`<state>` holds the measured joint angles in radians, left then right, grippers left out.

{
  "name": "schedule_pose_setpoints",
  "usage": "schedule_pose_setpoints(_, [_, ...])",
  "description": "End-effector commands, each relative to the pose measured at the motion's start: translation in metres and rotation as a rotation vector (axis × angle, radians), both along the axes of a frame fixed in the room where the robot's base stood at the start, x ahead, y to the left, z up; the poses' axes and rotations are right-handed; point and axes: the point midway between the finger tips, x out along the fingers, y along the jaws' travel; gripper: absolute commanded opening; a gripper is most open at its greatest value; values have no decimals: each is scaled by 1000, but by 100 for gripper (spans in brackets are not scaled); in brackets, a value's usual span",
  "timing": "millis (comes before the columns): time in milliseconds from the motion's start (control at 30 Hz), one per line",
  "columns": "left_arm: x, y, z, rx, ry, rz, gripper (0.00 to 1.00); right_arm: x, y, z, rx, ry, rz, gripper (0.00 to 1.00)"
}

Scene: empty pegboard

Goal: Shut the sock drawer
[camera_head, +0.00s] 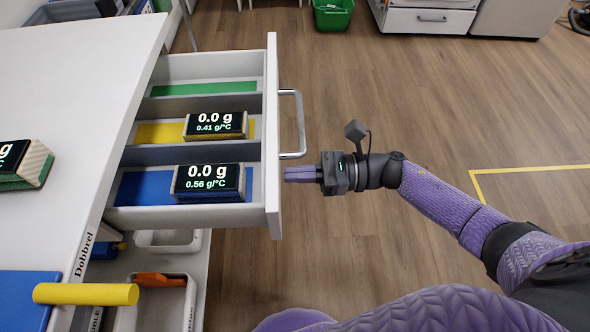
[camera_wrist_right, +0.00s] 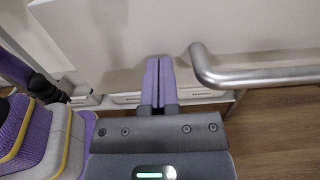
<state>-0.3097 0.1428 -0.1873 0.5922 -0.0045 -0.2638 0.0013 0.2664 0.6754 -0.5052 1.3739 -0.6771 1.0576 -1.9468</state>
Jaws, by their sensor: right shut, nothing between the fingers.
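The white drawer (camera_head: 273,190) stands pulled out to the right from under the white worktop. It has green, yellow and blue compartments; two small boxes with displays sit in it, one in the yellow compartment (camera_head: 215,126) and one in the blue (camera_head: 208,183). A metal bar handle (camera_head: 293,125) is on its front. My right gripper (camera_head: 286,174) is shut and empty, its fingertips at the drawer front, below the handle in the picture. In the right wrist view the shut fingers (camera_wrist_right: 158,80) point at the white front, left of the handle (camera_wrist_right: 230,78). Contact cannot be told. My left gripper is not visible.
The worktop (camera_head: 60,110) carries another display box (camera_head: 22,165) and a yellow cylinder (camera_head: 86,294) at its near end. Below the drawer are white bins (camera_head: 168,241). A green bin (camera_head: 332,14) stands at the back. The wooden floor right of the drawer is clear.

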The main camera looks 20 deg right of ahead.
Motion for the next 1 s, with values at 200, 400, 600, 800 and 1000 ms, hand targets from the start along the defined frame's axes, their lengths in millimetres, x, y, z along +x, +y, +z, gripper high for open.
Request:
schedule_pose_setpoints(200, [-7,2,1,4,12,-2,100,1,5,0,-1,0,0,0])
schedule_pose_setpoints(400, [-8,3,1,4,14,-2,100,1,5,0,-1,0,0,0])
schedule_pose_setpoints(600, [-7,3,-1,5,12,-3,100,4,15,-1,1,-1,1,0])
schedule_pose_setpoints(800, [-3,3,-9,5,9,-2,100,14,50,-1,4,-1,2,0])
schedule_pose_setpoints(1000, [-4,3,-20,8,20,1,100,29,102,-2,4,-1,2,0])
